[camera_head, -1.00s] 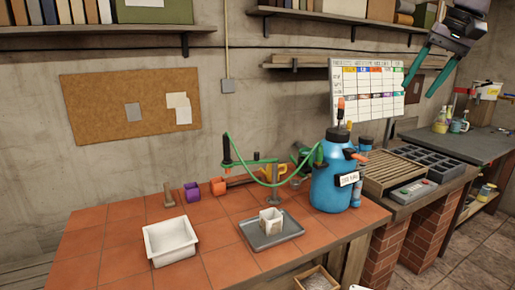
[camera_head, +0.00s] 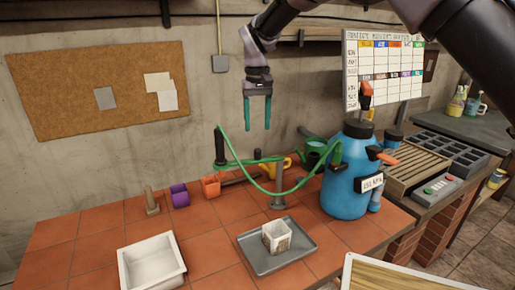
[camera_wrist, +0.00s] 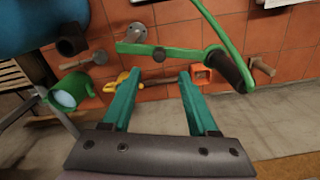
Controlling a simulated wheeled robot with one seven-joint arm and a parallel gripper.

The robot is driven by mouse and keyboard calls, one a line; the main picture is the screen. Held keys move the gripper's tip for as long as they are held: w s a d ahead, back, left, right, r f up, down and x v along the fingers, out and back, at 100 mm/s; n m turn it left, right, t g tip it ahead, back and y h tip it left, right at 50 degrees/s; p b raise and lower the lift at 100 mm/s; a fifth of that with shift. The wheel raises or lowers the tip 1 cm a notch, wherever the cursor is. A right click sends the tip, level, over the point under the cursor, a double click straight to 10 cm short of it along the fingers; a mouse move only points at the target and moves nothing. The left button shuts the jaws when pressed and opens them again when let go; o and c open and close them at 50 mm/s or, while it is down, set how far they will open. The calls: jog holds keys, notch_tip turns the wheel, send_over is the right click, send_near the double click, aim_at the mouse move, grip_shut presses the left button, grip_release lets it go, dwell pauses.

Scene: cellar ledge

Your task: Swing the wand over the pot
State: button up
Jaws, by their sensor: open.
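The wand (camera_head: 258,161) is a green bar on a grey post (camera_head: 278,194), with a black grip (camera_head: 219,146) upright at its left end. A green hose (camera_head: 245,178) links it to a blue tank (camera_head: 347,175). In the wrist view the wand bar (camera_wrist: 165,52) lies beyond the fingertips, with the black grip (camera_wrist: 231,72) to the right. The small stained white pot (camera_head: 277,237) stands on a grey tray (camera_head: 256,267), in front of the post. My gripper (camera_head: 257,126) is open and empty, fingers down, above the wand's bar and apart from it.
A white basin (camera_head: 152,265) sits front left on the tiled ledge. Purple (camera_head: 179,195) and orange (camera_head: 210,187) cups and a wooden-handled tool (camera_head: 151,202) lie behind it. A green watering can (camera_wrist: 72,90) shows in the wrist view. A slatted wooden rack (camera_head: 398,172) stands right.

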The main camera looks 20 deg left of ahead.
aim_at(258, 150)
notch_tip(258, 150, down, 10)
jog(key=shift+d+r, duration=0.1)
dwell(0.4)
grip_shut()
dwell(1.2)
